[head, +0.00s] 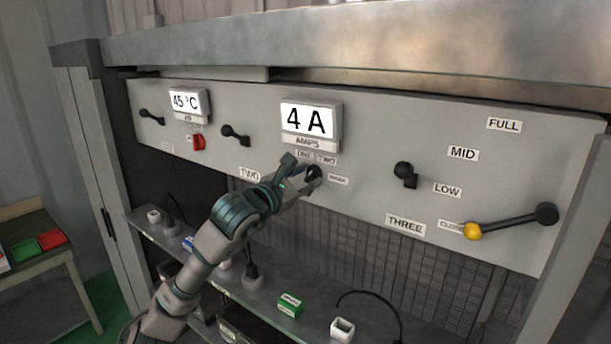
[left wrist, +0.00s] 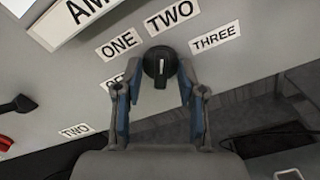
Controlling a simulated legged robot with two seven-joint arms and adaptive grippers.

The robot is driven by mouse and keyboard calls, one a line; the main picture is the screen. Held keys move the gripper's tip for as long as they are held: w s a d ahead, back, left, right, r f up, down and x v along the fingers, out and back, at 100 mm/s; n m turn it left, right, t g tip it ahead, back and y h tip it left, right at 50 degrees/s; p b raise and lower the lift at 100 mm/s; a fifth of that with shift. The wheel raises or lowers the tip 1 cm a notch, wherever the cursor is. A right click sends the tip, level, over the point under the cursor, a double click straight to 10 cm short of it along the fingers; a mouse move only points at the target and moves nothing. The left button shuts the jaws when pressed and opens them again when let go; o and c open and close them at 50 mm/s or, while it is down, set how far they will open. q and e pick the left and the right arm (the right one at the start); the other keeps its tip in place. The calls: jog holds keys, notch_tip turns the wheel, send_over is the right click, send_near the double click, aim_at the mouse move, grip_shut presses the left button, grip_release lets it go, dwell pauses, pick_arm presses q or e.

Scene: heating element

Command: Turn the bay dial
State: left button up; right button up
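The bay dial (head: 313,172) is a small round black knob on the grey panel, below the AMPS display (head: 310,120), which reads 4 A. In the left wrist view the dial (left wrist: 160,66) sits below the labels ONE (left wrist: 119,44), TWO (left wrist: 169,17) and THREE (left wrist: 216,37). Its raised grip runs roughly up and down in that view, with a light mark on it. My left gripper (left wrist: 158,80) is open, with one finger on each side of the dial. I cannot tell whether the fingers touch it. My right gripper is not in view.
Black levers (head: 404,172) and a red switch (head: 198,142) are on the same panel. A long lever with a yellow knob (head: 473,231) is at right, by CLOSED. Below, a shelf (head: 270,315) holds a green block (head: 290,305) and a white holder (head: 342,328).

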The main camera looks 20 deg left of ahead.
pick_arm(q)
grip_shut()
jog(key=shift+s+m, duration=0.1)
jog(key=shift+m, duration=0.2)
jog(key=shift+m+b, duration=0.4)
jog(key=shift+m, duration=0.5)
jog(key=m, duration=0.3)
jog(key=shift+m+b, duration=0.3)
jog(key=shift+b, duration=0.05)
jog(key=m, duration=0.4)
jog(key=shift+d+f, duration=0.1)
jog(key=shift+f, duration=0.05)
jog(key=shift+f+m, duration=0.1)
jog(key=shift+m, duration=0.8)
jog(key=shift+f, duration=0.15)
